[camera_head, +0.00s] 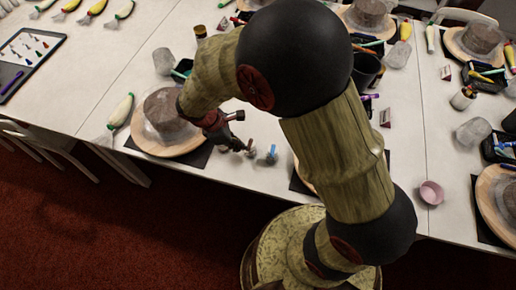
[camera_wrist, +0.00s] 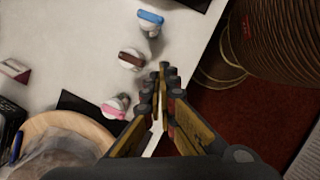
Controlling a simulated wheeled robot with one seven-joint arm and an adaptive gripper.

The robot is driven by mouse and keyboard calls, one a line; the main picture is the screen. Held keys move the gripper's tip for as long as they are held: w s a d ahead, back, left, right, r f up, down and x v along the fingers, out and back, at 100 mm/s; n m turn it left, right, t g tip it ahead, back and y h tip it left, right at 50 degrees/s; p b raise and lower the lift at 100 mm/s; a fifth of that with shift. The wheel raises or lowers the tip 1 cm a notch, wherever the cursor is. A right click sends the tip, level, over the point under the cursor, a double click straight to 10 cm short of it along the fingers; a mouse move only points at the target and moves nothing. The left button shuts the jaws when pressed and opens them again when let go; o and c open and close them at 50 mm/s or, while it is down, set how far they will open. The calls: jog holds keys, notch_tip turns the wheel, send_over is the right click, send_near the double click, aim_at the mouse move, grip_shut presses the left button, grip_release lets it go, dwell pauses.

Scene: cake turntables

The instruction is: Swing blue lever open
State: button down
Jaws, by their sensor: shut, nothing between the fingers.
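The blue lever (camera_wrist: 151,17) is a short blue bar on top of a small pale round body, near the table's front edge. In the head view the blue lever (camera_head: 271,153) is to the right of my gripper (camera_head: 238,146). In the wrist view my gripper (camera_wrist: 166,78) is shut and empty, pointing toward the edge, with its fingertips below and apart from the blue lever. A similar brown lever (camera_wrist: 130,58) and a pink lever (camera_wrist: 117,103) stand in a row with it, left of my fingers.
A red and white wedge-shaped card (camera_wrist: 15,69) stands on the table (camera_wrist: 80,35). A pink bowl (camera_head: 431,192) sits to the right. The red floor lies beyond the front edge.

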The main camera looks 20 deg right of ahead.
aim_at(273, 150)
jog(key=s+d+f+b, duration=0.1)
jog(key=d+f+b, duration=0.2)
jog(key=d+f, duration=0.4)
notch_tip(273, 150, down, 2)
jog(key=shift+d+f+n, duration=0.15)
jog(key=shift+d+n, duration=0.25)
jog(key=shift+s, duration=0.15)
dwell(0.4)
